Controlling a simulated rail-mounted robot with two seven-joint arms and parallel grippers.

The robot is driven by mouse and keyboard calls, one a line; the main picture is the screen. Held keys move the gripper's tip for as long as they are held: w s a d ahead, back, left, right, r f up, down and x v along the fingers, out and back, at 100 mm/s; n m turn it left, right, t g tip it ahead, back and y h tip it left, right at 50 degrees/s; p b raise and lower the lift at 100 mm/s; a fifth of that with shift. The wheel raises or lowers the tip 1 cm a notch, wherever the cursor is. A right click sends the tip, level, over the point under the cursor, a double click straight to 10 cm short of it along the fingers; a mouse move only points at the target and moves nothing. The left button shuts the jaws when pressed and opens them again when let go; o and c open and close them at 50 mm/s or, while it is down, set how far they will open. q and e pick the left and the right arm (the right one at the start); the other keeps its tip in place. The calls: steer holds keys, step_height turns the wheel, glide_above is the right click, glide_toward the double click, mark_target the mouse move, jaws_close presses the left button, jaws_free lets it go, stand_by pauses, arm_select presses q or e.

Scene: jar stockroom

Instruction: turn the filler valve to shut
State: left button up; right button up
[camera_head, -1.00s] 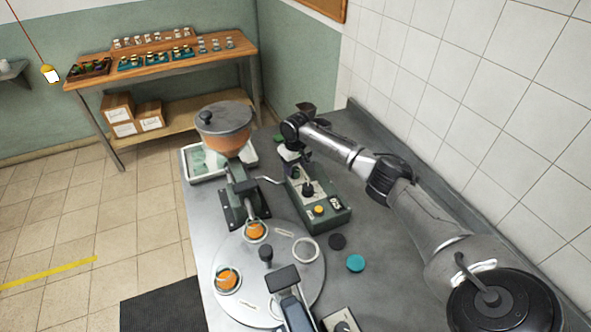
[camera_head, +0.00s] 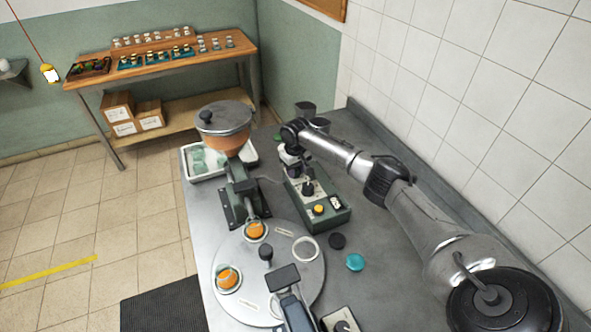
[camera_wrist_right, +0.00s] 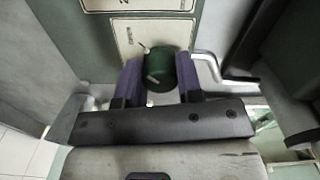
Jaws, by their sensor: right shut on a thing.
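The filler has a lidded orange hopper (camera_head: 224,128) on a dark green stand, beside a green control box (camera_head: 322,208). My right gripper (camera_head: 294,168) reaches down at the far end of that box. In the right wrist view its purple finger pads are shut on a round green knob (camera_wrist_right: 184,66), one on each side. The knob has a pale pointer mark and sits on a light labelled plate (camera_wrist_right: 140,36). I take it to be the filler valve; its label is too blurred to read. In the head view the gripper hides the knob. My left gripper is not in view.
A round turntable (camera_head: 246,300) in front holds two jars with orange contents. A teal lid (camera_head: 355,262) and a dark disc (camera_head: 337,241) lie on the metal bench. A white tray (camera_head: 188,165) stands behind the hopper. The tiled wall is close on the right.

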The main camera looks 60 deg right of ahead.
steer(key=shift+c, duration=1.1)
